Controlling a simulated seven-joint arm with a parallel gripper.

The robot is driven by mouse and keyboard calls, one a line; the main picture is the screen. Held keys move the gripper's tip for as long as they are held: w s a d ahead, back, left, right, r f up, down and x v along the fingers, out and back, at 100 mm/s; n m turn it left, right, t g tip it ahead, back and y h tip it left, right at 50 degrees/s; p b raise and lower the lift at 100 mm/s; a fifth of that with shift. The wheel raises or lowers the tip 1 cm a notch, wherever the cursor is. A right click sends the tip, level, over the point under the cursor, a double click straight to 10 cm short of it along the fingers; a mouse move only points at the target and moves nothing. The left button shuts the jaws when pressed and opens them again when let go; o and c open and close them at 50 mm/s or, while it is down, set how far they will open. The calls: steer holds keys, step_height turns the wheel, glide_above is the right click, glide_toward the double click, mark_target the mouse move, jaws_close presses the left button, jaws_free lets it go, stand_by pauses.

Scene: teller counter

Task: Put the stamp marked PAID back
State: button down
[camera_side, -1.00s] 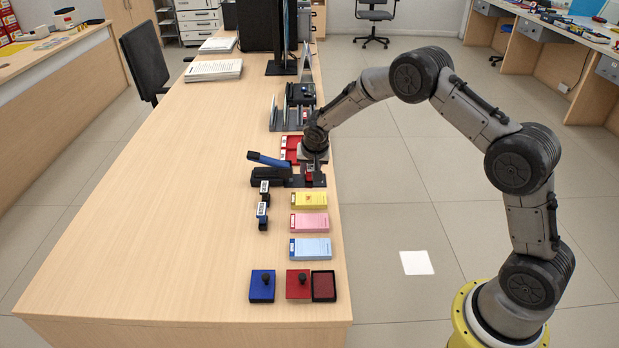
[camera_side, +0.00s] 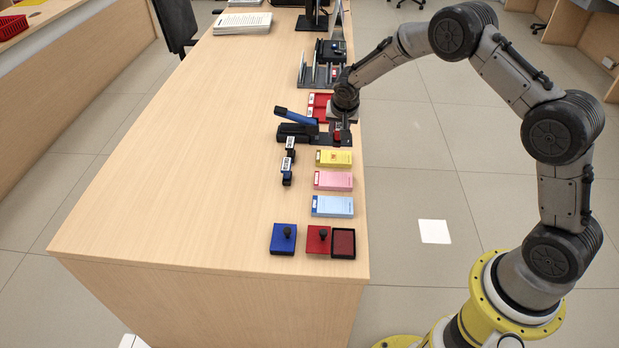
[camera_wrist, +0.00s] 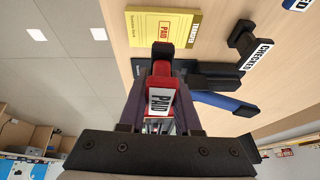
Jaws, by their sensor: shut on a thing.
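The red PAID stamp (camera_wrist: 159,101) is between the fingers of my gripper (camera_wrist: 160,78), its white label facing the wrist camera. In the side view my gripper (camera_side: 341,130) is low over the right edge of the counter, beside a black base with a blue lever (camera_side: 296,117). Part of a flat black plate (camera_wrist: 228,70) lies behind the stamp in the wrist view. The CHECKED stamp (camera_wrist: 257,56) is to the right, apart from my gripper.
Yellow (camera_side: 333,158), pink (camera_side: 333,181) and blue (camera_side: 332,206) slip pads line the right edge. Two dark labelled stamps (camera_side: 287,166) stand left of them. A blue pad (camera_side: 283,240), a red pad (camera_side: 317,241) and an open ink pad (camera_side: 343,244) lie in front.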

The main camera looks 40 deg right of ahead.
steer(key=s+a+r+n+y, duration=0.1)
steer(key=s+a+r+n, duration=0.15)
steer(key=s+a, duration=0.6)
steer(key=s+a+r+n, duration=0.2)
steer(key=s+a+r, duration=0.1)
steer(key=s+a, duration=0.6)
glide_above(281, 199)
steer(key=s, duration=0.2)
steer(key=f, duration=0.9)
steer(key=shift+w+a, duration=0.15)
steer(key=shift+a, duration=0.1)
steer(key=shift+w+f, duration=0.15)
steer(key=shift+f, duration=1.6)
steer(key=shift+w+f, duration=0.1)
steer(key=shift+f, duration=0.1)
steer(key=c, duration=0.6)
jaws_free()
steer(key=shift+n, duration=0.25)
